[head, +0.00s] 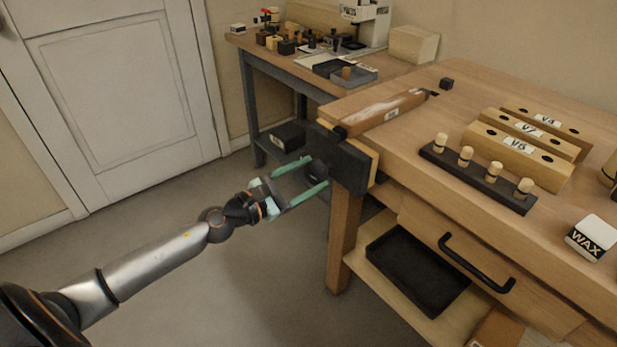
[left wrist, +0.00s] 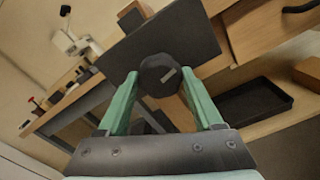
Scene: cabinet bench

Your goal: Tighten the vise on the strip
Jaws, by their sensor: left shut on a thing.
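The vise is at the bench's left end, with a dark front jaw plate (head: 346,163) that also shows in the left wrist view (left wrist: 160,38). Its round dark knob (head: 316,170) sticks out from the plate; in the left wrist view the knob (left wrist: 159,75) has a pale mark. A brown strip (head: 376,110) with whitish patches and a small label lies at the top of the vise, along the bench end. Any gap between strip and jaw is too small to tell. My left gripper (head: 314,178) is shut on the knob, a green finger on each side. My right gripper is not in view.
On the bench (head: 433,180) stand a dark rack (head: 478,178) with several pegs, labelled wooden blocks (head: 520,146) and a WAX box (head: 592,238). Below are a drawer handle (head: 476,263) and a black tray (head: 418,270). A cluttered side table (head: 290,75) stands behind. The floor at left is clear.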

